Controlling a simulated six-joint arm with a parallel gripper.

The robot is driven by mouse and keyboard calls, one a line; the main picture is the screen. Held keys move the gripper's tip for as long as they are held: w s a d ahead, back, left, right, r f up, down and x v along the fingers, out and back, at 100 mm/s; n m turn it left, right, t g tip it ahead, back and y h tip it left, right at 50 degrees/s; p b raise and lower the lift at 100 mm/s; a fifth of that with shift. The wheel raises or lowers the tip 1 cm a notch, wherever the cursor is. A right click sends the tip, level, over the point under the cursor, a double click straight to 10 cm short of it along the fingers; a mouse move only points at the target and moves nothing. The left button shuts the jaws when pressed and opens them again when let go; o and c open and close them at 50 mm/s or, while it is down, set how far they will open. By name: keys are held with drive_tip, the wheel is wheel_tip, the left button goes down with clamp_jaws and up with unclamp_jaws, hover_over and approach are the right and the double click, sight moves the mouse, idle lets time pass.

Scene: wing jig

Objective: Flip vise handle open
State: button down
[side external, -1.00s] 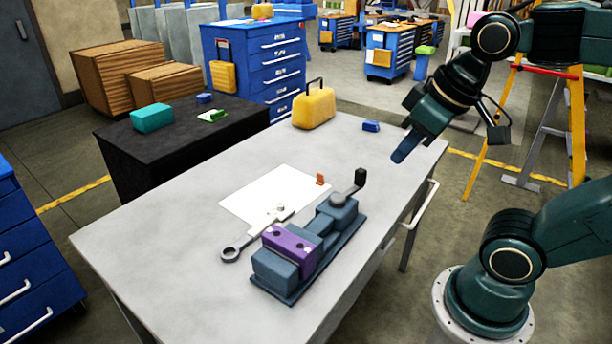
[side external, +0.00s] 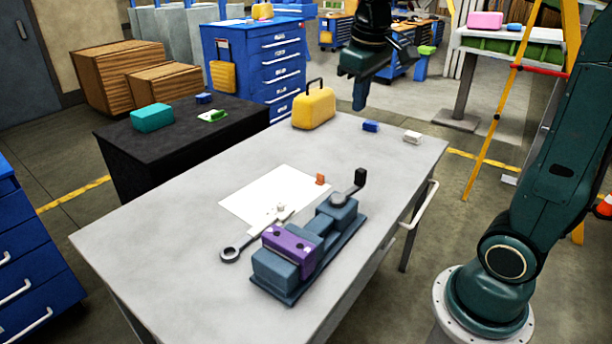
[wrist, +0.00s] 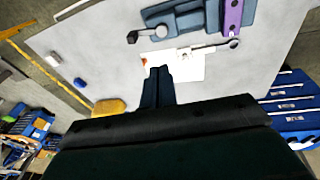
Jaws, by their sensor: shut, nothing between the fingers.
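The blue-grey vise (side external: 310,248) with a purple block (side external: 290,250) across its jaws stands on the near right part of the table. Its crank handle (side external: 350,189) with a black knob (side external: 360,175) sticks up at the vise's far right end. In the wrist view the vise (wrist: 190,18) is at the top and the black knob (wrist: 132,37) points left. My gripper (side external: 359,105) is shut and empty, pointing down above the far side of the table, well apart from the vise. In the wrist view its fingers (wrist: 158,75) are together.
A white sheet (side external: 262,190) with a grey wrench (side external: 232,253) and a small orange piece (side external: 320,179) lies left of the vise. A yellow case (side external: 314,108), a blue block (side external: 371,126) and a white block (side external: 413,137) sit at the far side. The table's left part (side external: 150,235) is clear.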

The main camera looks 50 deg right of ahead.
drive_tip(key=w+d+f+m+g+y, duration=0.1)
drive_tip(key=w+d+f+g, duration=0.3)
drive_tip(key=w+d+f, duration=0.9)
drive_tip(key=shift+w+d+f+y, duration=0.35)
drive_tip(key=shift+d+f+y, duration=0.2)
drive_tip(key=shift+d, duration=0.7)
drive_tip(key=shift+s+f, duration=0.1)
drive_tip(key=shift+f, duration=0.2)
drive_tip(key=s+a+f, duration=0.1)
drive_tip(key=s+f, duration=0.5)
drive_tip(key=f, duration=0.3)
idle(0.3)
drive_tip(key=shift+s+f, duration=0.1)
